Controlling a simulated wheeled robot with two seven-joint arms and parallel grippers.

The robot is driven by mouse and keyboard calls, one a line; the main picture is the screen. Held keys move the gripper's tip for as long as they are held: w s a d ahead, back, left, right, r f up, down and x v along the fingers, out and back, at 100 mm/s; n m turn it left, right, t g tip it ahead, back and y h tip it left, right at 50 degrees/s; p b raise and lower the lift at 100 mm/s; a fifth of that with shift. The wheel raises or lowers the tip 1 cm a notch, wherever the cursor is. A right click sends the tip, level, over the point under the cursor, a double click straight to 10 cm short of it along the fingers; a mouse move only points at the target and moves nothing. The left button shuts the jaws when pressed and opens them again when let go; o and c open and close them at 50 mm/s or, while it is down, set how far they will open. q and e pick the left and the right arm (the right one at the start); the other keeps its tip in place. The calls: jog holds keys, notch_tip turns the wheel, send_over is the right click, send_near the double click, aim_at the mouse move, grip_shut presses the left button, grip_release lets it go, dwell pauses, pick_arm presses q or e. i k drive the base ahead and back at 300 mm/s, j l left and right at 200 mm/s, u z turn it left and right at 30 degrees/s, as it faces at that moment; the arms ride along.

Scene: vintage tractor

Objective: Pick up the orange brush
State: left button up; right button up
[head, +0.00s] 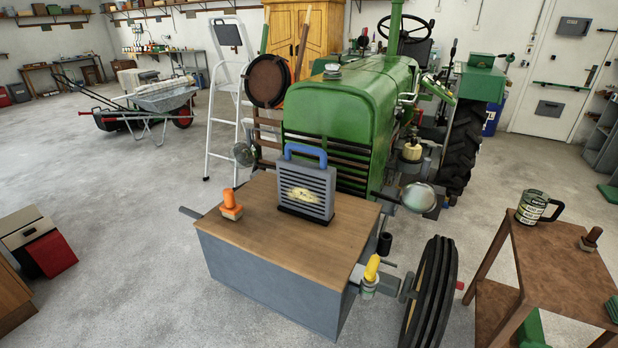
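Neither my left nor my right gripper shows in the head view.
A grey slatted heater with a blue handle (306,190) stands right of the brush. The green tractor (350,110) is behind the box. A side table (545,255) at right holds a can-like mug (531,207) and a brown brush (591,239).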

aim_at(230, 210)
jog(key=i+l+u, duration=0.7)
jog(key=l+u, duration=0.2)
jog(key=i+l+u, duration=0.3)
jog(key=l+u, duration=0.3)
jog(key=l, duration=0.15)
